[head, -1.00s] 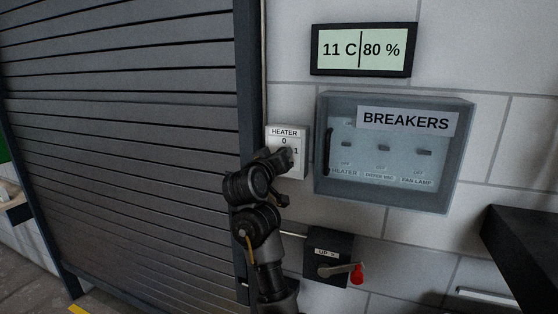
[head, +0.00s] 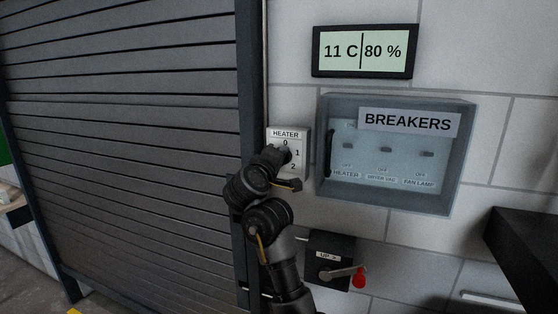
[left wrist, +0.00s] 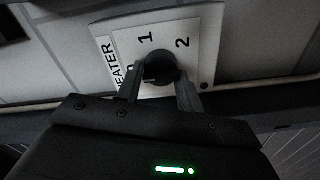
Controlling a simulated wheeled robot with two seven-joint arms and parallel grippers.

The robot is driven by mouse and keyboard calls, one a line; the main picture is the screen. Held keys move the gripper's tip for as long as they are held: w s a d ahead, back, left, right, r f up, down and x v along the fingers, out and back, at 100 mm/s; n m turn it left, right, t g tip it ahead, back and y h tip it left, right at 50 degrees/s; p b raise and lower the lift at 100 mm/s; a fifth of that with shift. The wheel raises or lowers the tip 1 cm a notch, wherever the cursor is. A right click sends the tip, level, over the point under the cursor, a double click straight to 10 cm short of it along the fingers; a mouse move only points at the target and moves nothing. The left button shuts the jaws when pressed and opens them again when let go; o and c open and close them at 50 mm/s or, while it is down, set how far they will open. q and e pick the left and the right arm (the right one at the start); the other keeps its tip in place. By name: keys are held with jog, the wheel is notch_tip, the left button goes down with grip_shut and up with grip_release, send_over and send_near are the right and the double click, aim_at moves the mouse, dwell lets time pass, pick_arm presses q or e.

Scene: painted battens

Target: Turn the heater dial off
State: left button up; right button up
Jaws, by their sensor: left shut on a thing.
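The white heater panel (head: 301,140), marked 0, 1 and 2, is on the wall beside the shutter. It fills the top of the left wrist view (left wrist: 205,42). Its round dark dial (left wrist: 161,66) sits between my left fingers. My left gripper (left wrist: 158,80) is shut on the dial, one finger on each side. In the head view my left gripper (head: 280,158) covers most of the dial. The 0 is partly hidden by a finger in the wrist view. I cannot tell which number the dial points at. My right gripper is not in view.
A breaker box (head: 450,165) with a clear cover is to the right of the panel. A display (head: 412,50) above reads 11 C and 80 %. A switch box with a red-tipped lever (head: 358,277) is below. A grey slatted shutter (head: 120,130) is on the left.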

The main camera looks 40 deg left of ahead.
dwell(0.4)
pick_arm(q)
jog(key=o, duration=1)
jog(key=shift+w, duration=0.15)
jog(key=shift+d, duration=0.1)
